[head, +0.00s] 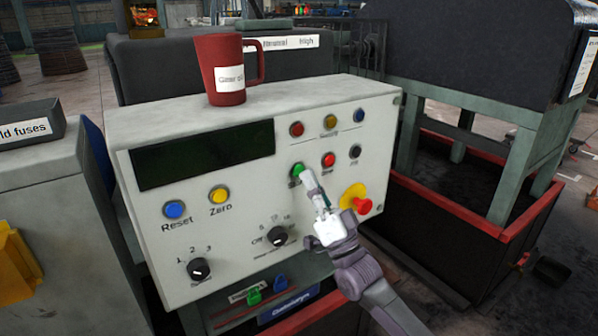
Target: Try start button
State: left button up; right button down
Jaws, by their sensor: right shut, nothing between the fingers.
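Whether the tips touch or press the button I cannot tell. The label under the button is mostly hidden by the fingers. A red button (328,160) sits just to the right of the green one. My left gripper is not in view.
A red emergency stop knob (362,205) on a yellow plate is close to the right of my gripper. A red mug (224,70) stands on top of the control box (345,92). Blue (174,209) and yellow (219,194) buttons and dark dials (199,269) are to the left.

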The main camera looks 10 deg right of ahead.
jog(key=shift+w, duration=0.2)
dwell(0.7)
jog(key=shift+w+a, duration=0.1)
jog(key=shift+w, duration=0.1)
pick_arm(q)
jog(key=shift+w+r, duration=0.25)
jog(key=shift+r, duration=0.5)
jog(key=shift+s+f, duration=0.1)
pick_arm(e)
jog(key=shift+w, duration=0.1)
